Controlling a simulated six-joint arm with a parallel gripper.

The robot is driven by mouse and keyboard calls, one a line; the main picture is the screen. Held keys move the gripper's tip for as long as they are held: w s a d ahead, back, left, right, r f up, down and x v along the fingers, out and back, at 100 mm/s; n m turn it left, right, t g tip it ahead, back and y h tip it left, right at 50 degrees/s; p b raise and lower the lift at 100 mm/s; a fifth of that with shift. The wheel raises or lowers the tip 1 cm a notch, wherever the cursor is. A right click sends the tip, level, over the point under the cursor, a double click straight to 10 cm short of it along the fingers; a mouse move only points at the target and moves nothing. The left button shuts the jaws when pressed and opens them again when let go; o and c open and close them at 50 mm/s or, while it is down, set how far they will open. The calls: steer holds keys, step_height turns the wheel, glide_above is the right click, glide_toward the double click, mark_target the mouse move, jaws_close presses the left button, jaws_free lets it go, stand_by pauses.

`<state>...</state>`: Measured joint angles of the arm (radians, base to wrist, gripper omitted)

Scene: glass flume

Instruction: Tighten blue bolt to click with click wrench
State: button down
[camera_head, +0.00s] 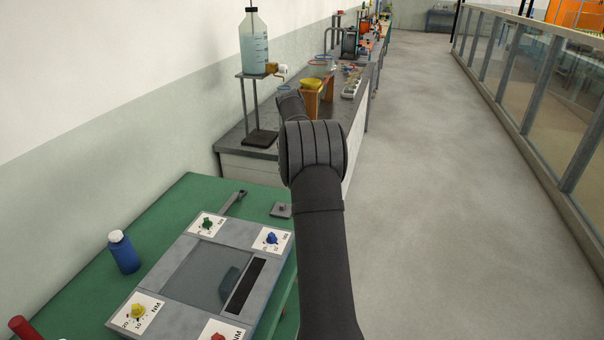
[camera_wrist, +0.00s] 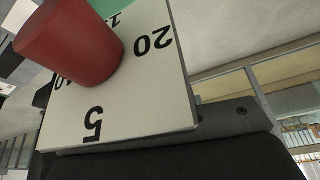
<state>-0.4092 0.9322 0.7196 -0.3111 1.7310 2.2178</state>
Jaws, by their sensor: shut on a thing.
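The blue bolt (camera_head: 271,238) stands on a white dial card at the far right corner of a grey panel (camera_head: 190,273) in the head view. A grey tool-like piece (camera_head: 232,203), perhaps a wrench, lies behind the panel; I cannot be sure what it is. My arm runs up past the panel's right side; my gripper is out of sight there. In the wrist view, dark parts of my gripper (camera_wrist: 180,155) seem to fill the bottom. Beyond them a thick red cylinder (camera_wrist: 70,45) stands before a white card (camera_wrist: 150,95) numbered 5 to 20. What my jaws hold is unclear.
Green (camera_head: 207,208), yellow (camera_head: 138,312) and red (camera_head: 218,336) bolts stand at the panel's other corners. A blue bottle (camera_head: 124,253) stands left on the green table (camera_head: 165,215). A red object (camera_head: 22,327) lies near left. A bench with apparatus stands behind; floor is clear at right.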

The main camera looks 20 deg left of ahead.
steer(key=shift+s+d+r, duration=0.1)
steer(key=shift+d+r, duration=0.05)
steer(key=shift+r, duration=0.05)
steer(key=shift+s+r+n, duration=0.1)
steer(key=shift+s+n, duration=0.15)
steer(key=shift+n, duration=0.35)
steer(key=s+a+n+t+y, duration=0.1)
steer(key=s+n, duration=0.4)
steer(key=n, duration=0.5)
steer(key=s+a+r+n+t+y, duration=0.1)
steer(key=s+a+n+y, duration=0.3)
steer(key=n, duration=0.6)
steer(key=s+a+n+t+y, duration=0.1)
steer(key=s+a+n+y, duration=0.1)
steer(key=s+n, duration=0.6)
steer(key=n, duration=0.2)
steer(key=shift+a+r+n+y, duration=0.2)
steer(key=shift+a+n+y, duration=0.2)
steer(key=shift+s+f, duration=0.1)
steer(key=shift+f, duration=1.9)
steer(key=shift+f, duration=1.25)
